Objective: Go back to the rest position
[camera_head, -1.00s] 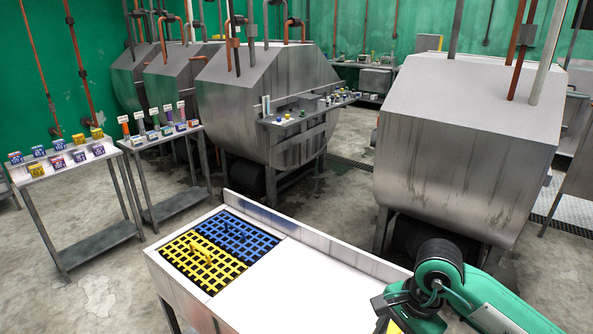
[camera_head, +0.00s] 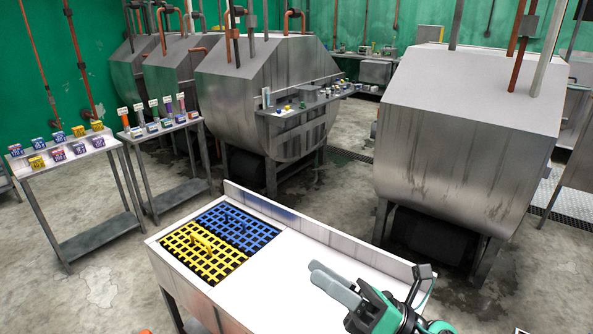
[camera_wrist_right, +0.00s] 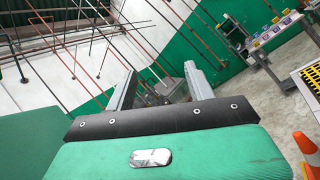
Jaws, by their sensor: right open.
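My right gripper (camera_head: 315,275) is over the right part of the white table (camera_head: 262,292) in the head view, its two grey fingers pointing left. In the right wrist view the fingers of my right gripper (camera_wrist_right: 160,80) stand apart with nothing between them, so it is open and empty. My left gripper is not in view.
A yellow grid (camera_head: 207,262) and a blue grid (camera_head: 240,222) lie on the table's left part. Large metal drums (camera_head: 460,150) stand behind. Shelves with small boxes (camera_head: 62,145) stand at the left. An orange cone (camera_wrist_right: 304,144) shows in the wrist view.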

